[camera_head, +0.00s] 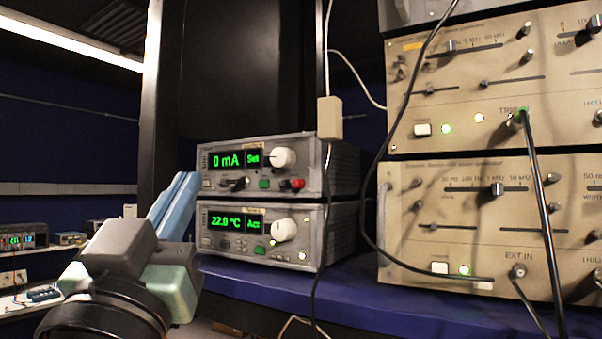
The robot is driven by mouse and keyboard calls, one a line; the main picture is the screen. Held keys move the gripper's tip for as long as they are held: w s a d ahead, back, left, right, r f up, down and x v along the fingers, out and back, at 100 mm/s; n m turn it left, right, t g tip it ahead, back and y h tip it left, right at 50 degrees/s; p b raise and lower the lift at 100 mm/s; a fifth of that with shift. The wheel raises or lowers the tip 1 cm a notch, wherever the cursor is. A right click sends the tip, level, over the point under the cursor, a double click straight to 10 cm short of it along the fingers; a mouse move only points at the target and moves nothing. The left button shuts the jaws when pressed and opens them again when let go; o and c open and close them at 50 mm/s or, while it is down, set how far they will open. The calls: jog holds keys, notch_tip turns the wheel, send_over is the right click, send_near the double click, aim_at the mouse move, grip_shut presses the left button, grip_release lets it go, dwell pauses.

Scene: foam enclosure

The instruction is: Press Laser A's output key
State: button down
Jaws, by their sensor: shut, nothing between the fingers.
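Two stacked grey instruments stand on a blue shelf. The upper one (245,145) displays "0 mA Set" and has a white knob (283,158), a small green key (264,183) and red terminals. The lower one (215,262) displays "22.0 °C Act" and has a white knob, a small green key (260,250) and a lit lamp at lower right. Their small labels are unreadable, so I cannot tell which is Laser A. My gripper (187,180) has blue fingers, shut and empty, pointing up just left of the instruments' front edges. I cannot tell its depth from them.
Two beige pulse generators (480,110) with sliders and lit lamps stand stacked at right. Black cables (368,200) hang before them. A dark post (160,90) rises behind my gripper.

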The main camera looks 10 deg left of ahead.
aim_at(263, 184)
jog(key=shift+s, duration=0.1)
jog(key=w+d+p, duration=0.1)
jog(key=w+d, duration=0.2)
jog(key=w, duration=0.5)
jog(key=shift+w, duration=0.15)
jog(key=shift+w, duration=0.1)
dwell(2.1)
jog(key=shift+w+d, duration=0.15)
jog(key=shift+w, duration=0.15)
jog(key=shift+w+d, duration=0.1)
jog(key=shift+w, duration=0.2)
dwell(0.6)
jog(key=shift+s, duration=0.15)
jog(key=shift+s+a, duration=0.25)
jog(key=shift+s, duration=0.3)
